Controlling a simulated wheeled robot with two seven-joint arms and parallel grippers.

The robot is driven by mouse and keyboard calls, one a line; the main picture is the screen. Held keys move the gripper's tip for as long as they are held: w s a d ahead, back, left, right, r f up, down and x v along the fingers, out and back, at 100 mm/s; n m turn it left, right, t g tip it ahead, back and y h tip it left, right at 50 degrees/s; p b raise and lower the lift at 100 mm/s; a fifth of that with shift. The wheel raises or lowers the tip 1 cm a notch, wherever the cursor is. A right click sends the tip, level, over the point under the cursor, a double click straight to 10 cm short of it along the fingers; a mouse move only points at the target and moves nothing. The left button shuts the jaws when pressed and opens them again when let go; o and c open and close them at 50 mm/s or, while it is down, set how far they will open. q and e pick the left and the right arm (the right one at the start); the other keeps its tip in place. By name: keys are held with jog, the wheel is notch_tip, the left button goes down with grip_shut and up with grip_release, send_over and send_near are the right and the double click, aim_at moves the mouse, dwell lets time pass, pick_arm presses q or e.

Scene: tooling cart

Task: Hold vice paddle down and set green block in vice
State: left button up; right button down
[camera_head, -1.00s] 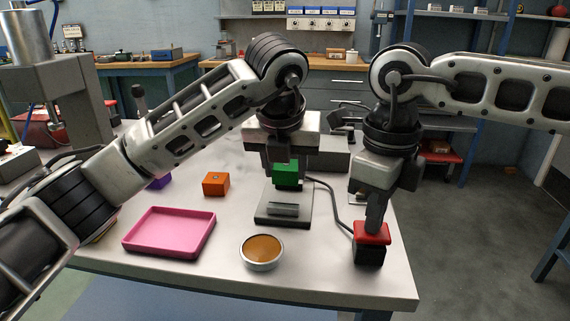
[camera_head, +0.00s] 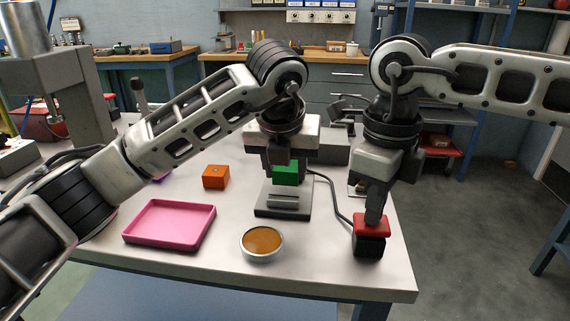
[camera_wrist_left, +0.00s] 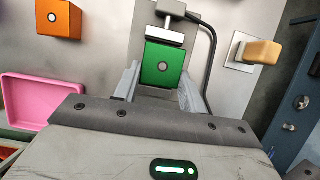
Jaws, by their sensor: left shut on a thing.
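The green block (camera_head: 285,173) is held between the fingers of my left gripper (camera_head: 284,168), just above the vice (camera_head: 284,204), a dark grey base with a raised jaw. In the left wrist view the block (camera_wrist_left: 163,64) sits between the two grey fingers (camera_wrist_left: 158,88). Whether the block touches the vice jaws is hard to tell. My right gripper (camera_head: 374,212) points down with its fingers together, its tips on the red paddle (camera_head: 371,226), which sits on a black base at the table's right front. A dark cable runs from the vice to the paddle.
A pink tray (camera_head: 171,246) lies at the left front, with an orange block (camera_head: 216,177) behind it. A round dish with an amber top (camera_head: 262,241) stands in front of the vice. A tan piece on a pale plate (camera_wrist_left: 262,52) shows in the left wrist view.

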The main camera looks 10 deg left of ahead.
pick_arm(q)
jog(key=shift+f, duration=0.25)
pick_arm(e)
jog(key=shift+s+f, duration=0.1)
jog(key=shift+f, duration=0.1)
pick_arm(q)
jog(key=shift+f, duration=1)
jog(key=o, duration=1.2)
jog(key=shift+r, duration=4.45)
jog(key=shift+r, duration=0.15)
pick_arm(e)
jog(key=shift+r, duration=0.2)
pick_arm(q)
jog(key=shift+r+p, duration=1.25)
jog(key=shift+p, duration=0.1)
pick_arm(e)
jog(key=shift+r, duration=2.05)
